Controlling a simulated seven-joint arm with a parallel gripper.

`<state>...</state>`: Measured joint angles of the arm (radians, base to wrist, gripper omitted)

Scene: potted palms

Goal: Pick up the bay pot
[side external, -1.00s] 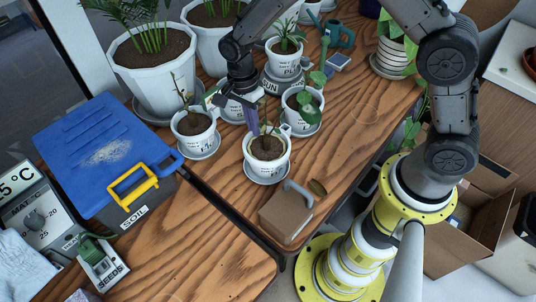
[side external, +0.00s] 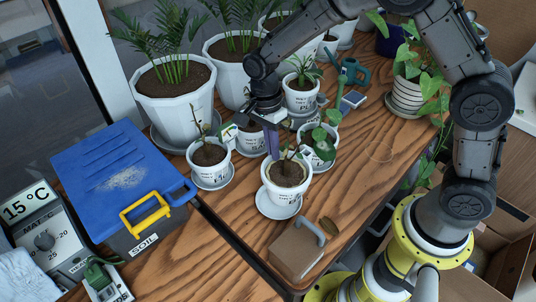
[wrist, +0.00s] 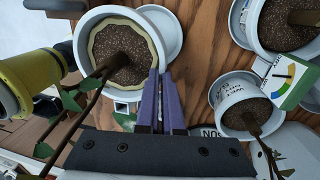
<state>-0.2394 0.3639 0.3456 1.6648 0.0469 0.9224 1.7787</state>
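A white pot (side external: 284,192) with dark soil and a thin, bare-stemmed plant is at the near right of the group of small pots. Its label is too small to read, so I cannot confirm that it is the bay pot. My gripper (side external: 272,157) has its purple fingers close together at the pot's back-left rim. In the wrist view, the fingers (wrist: 161,98) pinch the rim of this pot (wrist: 95,18). The pot looks slightly raised and shifted to the right of its saucer (side external: 268,209), which also shows in the wrist view (wrist: 170,28).
A similar sapling pot (side external: 204,174) stands to the left, and a leafy pot (side external: 318,160) to the right. A plant pot (side external: 300,100) is behind. The blue-lidded soil box (side external: 110,165) is left. Wood at right is clear.

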